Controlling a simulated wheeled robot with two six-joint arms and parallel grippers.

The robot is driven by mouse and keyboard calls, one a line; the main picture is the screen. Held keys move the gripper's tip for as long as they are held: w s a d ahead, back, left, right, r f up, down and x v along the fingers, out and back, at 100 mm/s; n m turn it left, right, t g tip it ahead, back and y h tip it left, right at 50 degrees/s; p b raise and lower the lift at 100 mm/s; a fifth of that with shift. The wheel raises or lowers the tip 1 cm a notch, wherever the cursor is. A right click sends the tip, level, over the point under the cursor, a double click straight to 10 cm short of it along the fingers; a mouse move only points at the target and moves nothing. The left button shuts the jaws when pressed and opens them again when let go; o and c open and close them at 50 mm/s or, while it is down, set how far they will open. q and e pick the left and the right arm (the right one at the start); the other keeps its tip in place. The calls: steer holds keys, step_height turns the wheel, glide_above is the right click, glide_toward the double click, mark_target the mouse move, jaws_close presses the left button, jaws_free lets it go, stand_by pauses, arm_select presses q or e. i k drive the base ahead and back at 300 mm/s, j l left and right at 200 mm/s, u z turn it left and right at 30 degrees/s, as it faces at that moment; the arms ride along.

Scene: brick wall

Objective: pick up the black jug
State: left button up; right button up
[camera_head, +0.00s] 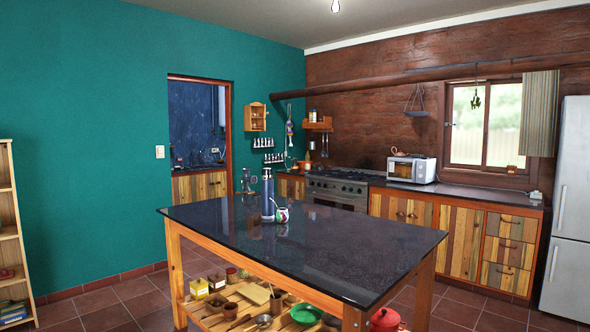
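I do not make out a thing that is clearly a black jug. A tall, dark blue-grey flask-like vessel (268,196) with a metallic top stands upright near the far left part of the dark table top (350,262). A small patterned cup (282,214) stands close beside it on the right. Neither of my grippers shows in the head view.
The near and right parts of the table top are bare. A lower shelf holds several items, among them a green bowl (305,314) and a red pot (385,320). A wooden shelf (10,230) stands left, a fridge (572,210) right. Tiled floor (110,305) is open at left.

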mark_target(294, 167)
steer(key=i+l+z, duration=0.95)
steer(key=i+z, duration=0.2)
steer(key=i, duration=0.15)
steer(key=i+z, duration=0.35)
steer(key=i, duration=1.35)
steer(key=i+l, duration=0.1)
steer(key=i, duration=1.6)
steer(key=i+u, duration=0.3)
steer(key=i, duration=0.25)
steer(key=i+u, duration=0.35)
steer(key=i, duration=0.25)
steer(key=i+l+u, duration=0.3)
steer(key=i, duration=0.25)
steer(key=i+j+u, duration=0.25)
steer(key=i+u, duration=0.2)
steer(key=i+j+u, duration=0.15)
steer(key=i+u, duration=0.7)
steer(key=i+l+u, duration=0.15)
steer(key=i+u, duration=0.15)
steer(key=u, duration=0.15)
steer(key=i+j+u, duration=0.15)
steer(key=i, duration=1.55)
steer(key=i+z, duration=0.2)
steer(key=i, duration=0.65)
steer(key=i+z, duration=0.2)
steer(key=i, duration=0.65)
